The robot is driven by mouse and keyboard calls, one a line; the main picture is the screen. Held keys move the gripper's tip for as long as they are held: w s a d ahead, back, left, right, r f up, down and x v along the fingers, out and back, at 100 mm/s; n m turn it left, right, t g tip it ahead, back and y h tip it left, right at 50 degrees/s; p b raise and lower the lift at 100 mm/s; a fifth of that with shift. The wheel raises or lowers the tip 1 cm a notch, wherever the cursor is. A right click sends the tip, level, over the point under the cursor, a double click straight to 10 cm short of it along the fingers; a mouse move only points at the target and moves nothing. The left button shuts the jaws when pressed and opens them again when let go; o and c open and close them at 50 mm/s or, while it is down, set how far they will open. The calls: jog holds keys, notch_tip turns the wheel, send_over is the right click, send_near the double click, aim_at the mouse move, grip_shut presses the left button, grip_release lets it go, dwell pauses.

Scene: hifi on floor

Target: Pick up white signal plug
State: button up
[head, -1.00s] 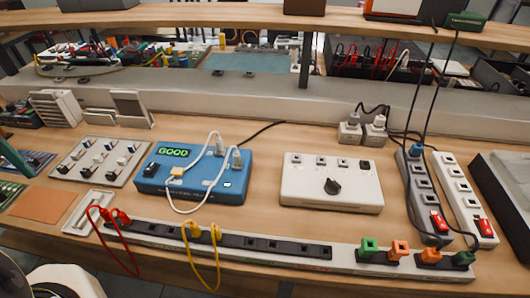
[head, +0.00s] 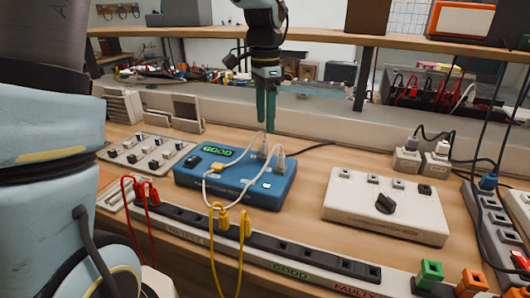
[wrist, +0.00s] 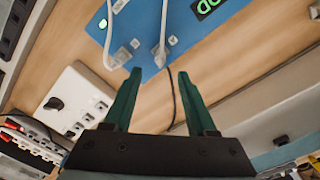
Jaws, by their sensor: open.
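A blue tester box (head: 232,185) with a green "GOOD" display lies on the bench. Two whitish plugs, a back one (head: 263,148) and a front one (head: 281,161), stand at its right end with white cables; I cannot tell which is the signal plug. In the wrist view, one plug (wrist: 160,54) is just beyond the fingertips and the other (wrist: 122,56) is to its left. My gripper (head: 266,122) points down with green fingers above the back right of the box. It also shows in the wrist view (wrist: 160,73), open and empty.
A white box with a black knob (head: 385,205) sits right of the blue box. A long socket strip (head: 285,252) with red and yellow leads runs in front. White adapters (head: 407,158) stand behind, below an overhead shelf (head: 300,36).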

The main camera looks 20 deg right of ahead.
aim_at(264, 143)
jog(key=shift+s+a+f+p, duration=0.1)
jog(key=shift+f+p, duration=0.2)
jog(key=shift+f, duration=1.6)
jog(key=shift+a+f+p, duration=0.1)
jog(key=shift+f+p, duration=0.2)
jog(key=shift+f, duration=1.6)
grip_shut()
